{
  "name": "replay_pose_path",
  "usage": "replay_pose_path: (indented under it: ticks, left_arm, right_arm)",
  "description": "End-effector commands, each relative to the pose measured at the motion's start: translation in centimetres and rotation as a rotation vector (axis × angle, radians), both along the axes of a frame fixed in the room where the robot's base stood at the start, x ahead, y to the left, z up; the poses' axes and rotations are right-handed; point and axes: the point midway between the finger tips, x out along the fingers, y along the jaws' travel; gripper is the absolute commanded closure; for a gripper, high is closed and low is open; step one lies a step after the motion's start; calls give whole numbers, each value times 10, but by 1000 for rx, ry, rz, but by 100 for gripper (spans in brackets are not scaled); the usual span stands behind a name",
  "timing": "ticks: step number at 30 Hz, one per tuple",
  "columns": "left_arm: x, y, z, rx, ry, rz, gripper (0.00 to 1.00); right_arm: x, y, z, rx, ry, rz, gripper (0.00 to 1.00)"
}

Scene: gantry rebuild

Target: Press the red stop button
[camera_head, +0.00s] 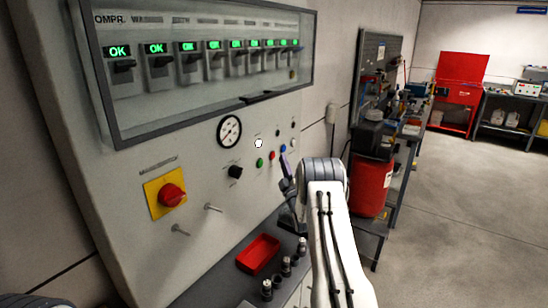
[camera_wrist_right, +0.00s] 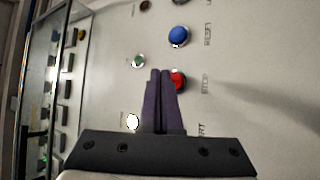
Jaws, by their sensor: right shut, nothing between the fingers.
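The red stop button (camera_head: 271,155) is a small round button on the grey control panel, between a green button (camera_head: 259,162) and a blue button (camera_head: 282,149). In the right wrist view the red button (camera_wrist_right: 180,79) has a label beside it that seems to read STOP, and the fingers partly cover its left side. My right gripper (camera_head: 284,160) is shut and empty, with its fingertips in front of the panel close to the red button. In the wrist view the fingertips (camera_wrist_right: 160,71) lie just left of it. I cannot tell whether they touch it. My left gripper is out of view.
A blue button marked RESET (camera_wrist_right: 179,36) and a lit white lamp (camera_wrist_right: 132,121) are near the fingers. A red-and-yellow rotary switch (camera_head: 172,195), a gauge (camera_head: 229,131) and two pegs are on the panel. A red tray (camera_head: 258,253) sits on the ledge below.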

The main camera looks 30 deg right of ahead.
Motion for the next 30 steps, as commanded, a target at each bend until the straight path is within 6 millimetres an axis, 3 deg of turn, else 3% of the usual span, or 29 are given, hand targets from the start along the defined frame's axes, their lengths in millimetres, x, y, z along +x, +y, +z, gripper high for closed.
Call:
replay_pose_path:
  ticks: [12, 30]
  left_arm:
    - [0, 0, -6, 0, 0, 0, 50]
    - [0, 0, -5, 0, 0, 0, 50]
  right_arm:
    - [-35, -14, 0, 0, 0, -1, 100]
    - [-37, -15, 0, 1, -1, 0, 100]
